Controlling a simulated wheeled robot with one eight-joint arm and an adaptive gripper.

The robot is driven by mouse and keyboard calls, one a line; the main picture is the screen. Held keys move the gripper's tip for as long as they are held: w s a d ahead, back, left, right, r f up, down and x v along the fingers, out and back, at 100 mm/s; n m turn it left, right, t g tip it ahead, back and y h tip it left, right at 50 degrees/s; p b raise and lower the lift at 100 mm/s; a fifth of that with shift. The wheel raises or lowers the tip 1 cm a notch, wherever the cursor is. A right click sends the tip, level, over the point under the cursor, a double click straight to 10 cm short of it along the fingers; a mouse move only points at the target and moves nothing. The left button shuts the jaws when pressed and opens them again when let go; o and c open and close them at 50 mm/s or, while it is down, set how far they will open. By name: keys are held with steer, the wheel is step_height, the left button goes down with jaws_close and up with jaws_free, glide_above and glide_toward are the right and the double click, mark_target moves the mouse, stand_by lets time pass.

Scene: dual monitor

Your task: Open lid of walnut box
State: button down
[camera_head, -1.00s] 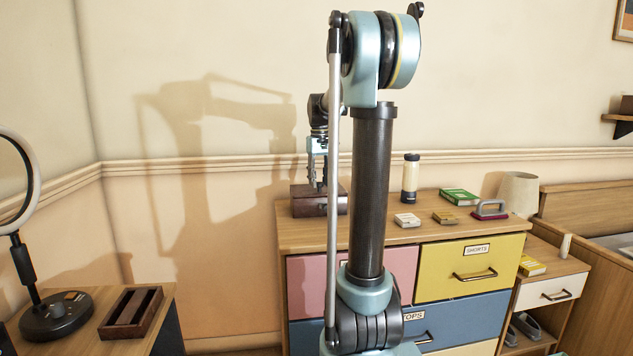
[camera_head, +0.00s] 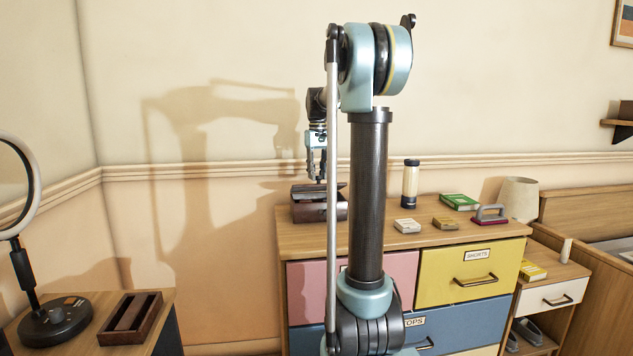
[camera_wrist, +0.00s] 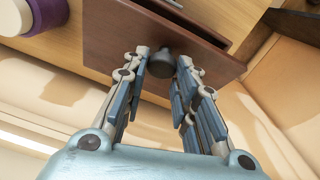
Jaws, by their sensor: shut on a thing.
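The walnut box (camera_head: 305,212) stands on the dresser top at its left end, partly hidden behind my arm. Its lid (camera_wrist: 110,30) is raised and tilted, with a dark gap between it and the box. My gripper (camera_head: 317,178) is above the box at the lid. In the wrist view my gripper (camera_wrist: 162,62) is shut on a dark round knob (camera_wrist: 160,66) on the lid, with a finger on each side of it.
On the dresser top (camera_head: 430,230) are a cream-and-black bottle (camera_head: 410,183), small boxes (camera_head: 407,226) and a green book (camera_head: 459,202), right of my arm. A wall (camera_head: 230,250) rises behind. A side table at left holds a wooden tray (camera_head: 105,340) and a ring lamp (camera_head: 55,318).

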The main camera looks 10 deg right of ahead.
steer(key=w, duration=1.2)
steer(key=shift+w+d+r, duration=0.2)
steer(key=shift+w+d, duration=0.1)
stand_by(0.4)
steer(key=c, duration=1.3)
jaws_free()
steer(key=shift+d, duration=0.1)
step_height(320, 180, up, 12)
